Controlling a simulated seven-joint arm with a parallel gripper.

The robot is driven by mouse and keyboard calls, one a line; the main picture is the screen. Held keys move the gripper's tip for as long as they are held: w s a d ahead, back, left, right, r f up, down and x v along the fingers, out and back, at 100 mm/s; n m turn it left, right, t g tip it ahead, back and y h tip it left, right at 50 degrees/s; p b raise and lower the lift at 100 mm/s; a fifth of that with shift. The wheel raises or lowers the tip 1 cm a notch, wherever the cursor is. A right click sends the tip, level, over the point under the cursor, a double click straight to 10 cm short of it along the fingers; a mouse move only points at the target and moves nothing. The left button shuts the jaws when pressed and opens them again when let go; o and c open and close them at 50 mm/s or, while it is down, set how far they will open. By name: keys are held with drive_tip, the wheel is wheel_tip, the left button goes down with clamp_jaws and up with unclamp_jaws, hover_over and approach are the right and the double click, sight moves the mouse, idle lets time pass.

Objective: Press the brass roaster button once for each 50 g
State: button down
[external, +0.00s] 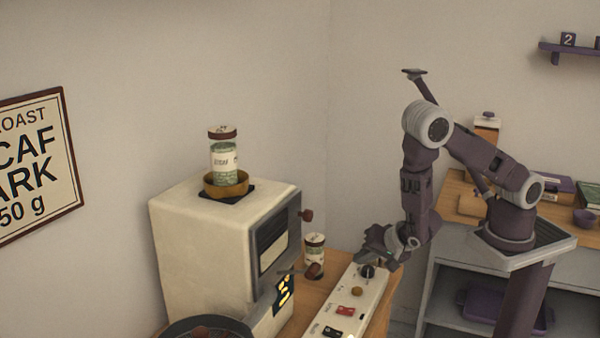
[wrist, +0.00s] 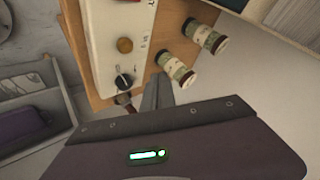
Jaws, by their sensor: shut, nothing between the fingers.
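The round brass button (external: 357,291) sits on the white control panel (external: 338,307), between a black knob (external: 367,271) and a red switch (external: 350,310). The wrist view also shows the brass button (wrist: 125,45) and the black knob (wrist: 124,81). My gripper (external: 368,258) is shut and empty, over the knob end of the panel, apart from the button. In the wrist view its grey fingers (wrist: 157,93) show beside the panel's end. The cream roaster (external: 205,245) stands left of the panel, with a lit yellow display (external: 284,294). A wall sign (external: 35,165) is cut off, showing "50 g" at its bottom.
A labelled jar (external: 223,155) stands in a brass-coloured bowl (external: 226,186) on the roaster. Two jars (wrist: 178,70) (wrist: 206,37) stand beside the panel in the wrist view. A dark round tray (external: 208,327) is at the front. A shelf unit (external: 440,275) stands at right.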

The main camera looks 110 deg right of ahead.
sight(360, 291)
wheel_tip(360, 291, down, 6)
drive_tip(key=shift+f, duration=0.25)
idle(2.0)
drive_tip(key=shift+f, duration=0.4)
drive_tip(key=shift+f, duration=0.5)
idle(0.6)
drive_tip(key=shift+r, duration=0.9)
drive_tip(key=shift+r, duration=2.55)
idle(0.4)
